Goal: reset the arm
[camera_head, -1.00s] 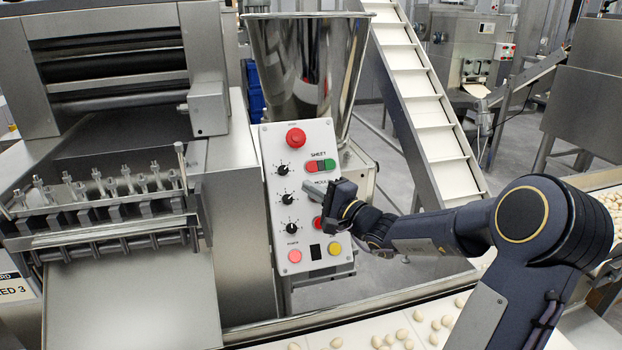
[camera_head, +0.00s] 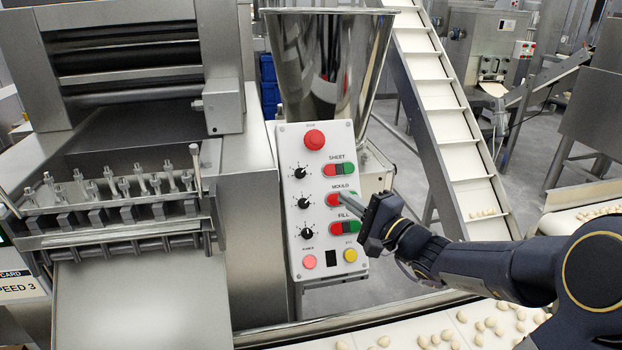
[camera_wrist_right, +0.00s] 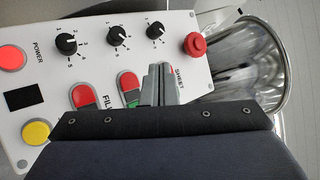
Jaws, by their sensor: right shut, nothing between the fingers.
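My right gripper (camera_head: 349,203) is shut and empty. It comes in from the right in the head view, with its fingertips in front of the white control panel (camera_head: 296,258), by the MOULD buttons. In the right wrist view, the shut fingers (camera_wrist_right: 159,84) cover part of the MOULD and SHEET button area. I cannot tell whether the fingertips touch the panel. The FILL buttons (camera_head: 344,228) show just below the fingers in the head view. My left gripper is not in view.
The red emergency knob (camera_head: 314,139) tops the panel, with black dials along its left side. A steel hopper (camera_head: 330,60) stands behind it. The sheeting machine (camera_head: 140,290) is at left. A conveyor belt with pasta pieces (camera_head: 400,337) runs along the front.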

